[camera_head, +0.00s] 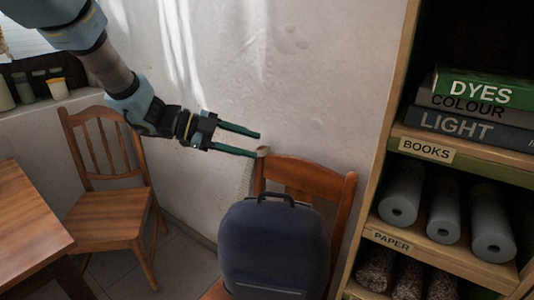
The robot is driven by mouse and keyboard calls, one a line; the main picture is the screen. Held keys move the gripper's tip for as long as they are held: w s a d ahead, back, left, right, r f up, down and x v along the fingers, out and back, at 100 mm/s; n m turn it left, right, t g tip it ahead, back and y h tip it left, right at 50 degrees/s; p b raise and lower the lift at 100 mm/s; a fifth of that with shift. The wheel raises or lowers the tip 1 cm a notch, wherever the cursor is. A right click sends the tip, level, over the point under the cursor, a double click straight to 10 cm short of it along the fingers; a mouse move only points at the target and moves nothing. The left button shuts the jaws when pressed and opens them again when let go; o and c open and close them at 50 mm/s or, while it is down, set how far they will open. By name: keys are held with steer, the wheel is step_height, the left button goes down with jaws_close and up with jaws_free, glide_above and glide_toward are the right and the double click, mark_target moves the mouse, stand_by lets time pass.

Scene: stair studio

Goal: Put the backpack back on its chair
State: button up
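The dark blue backpack (274,248) stands upright on the seat of a wooden chair (306,177) at the lower middle, in front of the chair's backrest. Its top handle points up. Its lower part is cut off by the picture edge, and it hides most of the seat. My gripper (258,144) is above and slightly left of the backpack, near the top left post of the chair back. Its two green fingers are apart with nothing between them. I cannot tell whether a finger touches the post.
A second wooden chair (109,208) stands empty at the left beside a wooden table (28,222). A shelf unit (376,150) with books and grey paper rolls (444,210) rises at the right. A pale wall (300,80) is behind. Jars stand on the sill at upper left.

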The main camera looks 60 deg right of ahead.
steer(key=shift+v, duration=2.2)
steer(key=shift+f, duration=0.1)
